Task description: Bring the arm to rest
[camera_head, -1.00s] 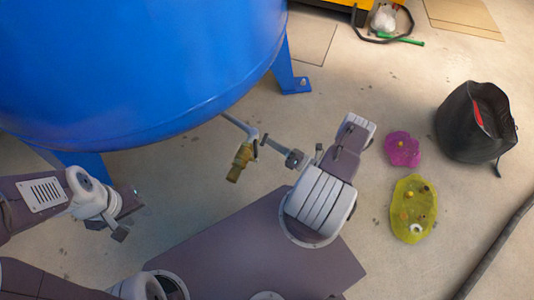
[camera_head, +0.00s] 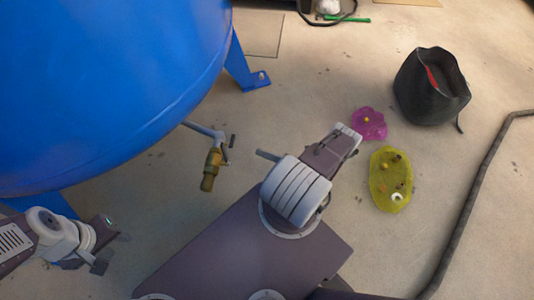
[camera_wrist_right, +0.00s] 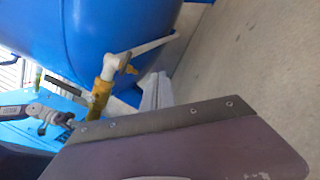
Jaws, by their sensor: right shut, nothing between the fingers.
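My right gripper (camera_head: 267,155) is mostly hidden behind its own pale, ribbed arm link. Only a short grey part sticks out to the left, apart from the valve. It is shut and empty. My left gripper (camera_head: 104,250) is at the lower left, below the blue tank (camera_head: 100,90), apart from it. Its fingers are too small to tell their opening. The brass valve (camera_head: 211,170) hangs on a pipe from the tank, with a small dark handle beside it. The valve also shows in the right wrist view (camera_wrist_right: 100,92), below the tank.
A black bag (camera_head: 432,88), a magenta patch (camera_head: 370,126) and a yellow-green patch (camera_head: 390,182) with small bits on it lie at the right. A dark hose (camera_head: 470,205) runs along the right. A tank leg (camera_head: 245,70) stands on the floor. Open floor lies between.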

